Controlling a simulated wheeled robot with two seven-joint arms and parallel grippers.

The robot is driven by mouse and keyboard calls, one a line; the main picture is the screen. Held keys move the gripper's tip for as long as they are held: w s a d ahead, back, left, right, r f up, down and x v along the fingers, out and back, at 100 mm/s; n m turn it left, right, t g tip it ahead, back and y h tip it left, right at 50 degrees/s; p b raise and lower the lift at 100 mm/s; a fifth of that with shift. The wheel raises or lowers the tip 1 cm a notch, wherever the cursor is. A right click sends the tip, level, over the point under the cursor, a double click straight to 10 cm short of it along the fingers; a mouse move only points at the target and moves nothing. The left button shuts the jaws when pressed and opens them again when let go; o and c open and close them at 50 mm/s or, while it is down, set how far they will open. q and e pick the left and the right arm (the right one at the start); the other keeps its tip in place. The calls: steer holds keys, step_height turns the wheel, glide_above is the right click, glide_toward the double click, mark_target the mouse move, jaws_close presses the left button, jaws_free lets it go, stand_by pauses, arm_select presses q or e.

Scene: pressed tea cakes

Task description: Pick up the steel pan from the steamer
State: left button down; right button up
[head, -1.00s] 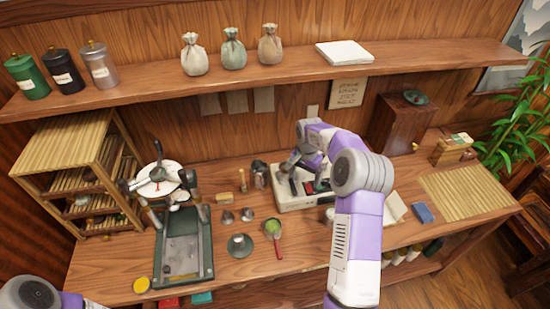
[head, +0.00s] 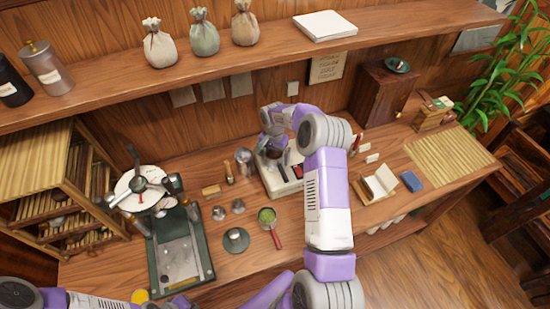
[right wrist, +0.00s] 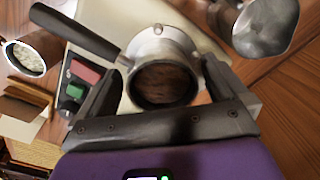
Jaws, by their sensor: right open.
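The steamer (head: 286,188) is a pale box on the counter; its red and green buttons show in the right wrist view (right wrist: 75,75). The steel pan (right wrist: 163,45) is a round metal cup with a brown inside and a dark handle (right wrist: 75,32) pointing to the upper left. My right gripper (right wrist: 160,72) is open, with one finger on each side of the pan; I cannot tell whether they touch it. In the head view my right gripper (head: 272,142) is over the steamer and hides most of the pan. My left gripper is out of view.
A press with a dark base (head: 180,250) stands left of the steamer. Small metal pieces (head: 236,240) and a red-handled scoop with green contents (head: 267,216) lie between. A metal jug (right wrist: 265,25) is close beside the pan. A blue block (head: 411,181) and mat (head: 450,160) lie right.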

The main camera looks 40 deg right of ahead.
steer(key=shift+c, duration=0.5)
steer(key=shift+w, duration=0.15)
steer(key=c, duration=1)
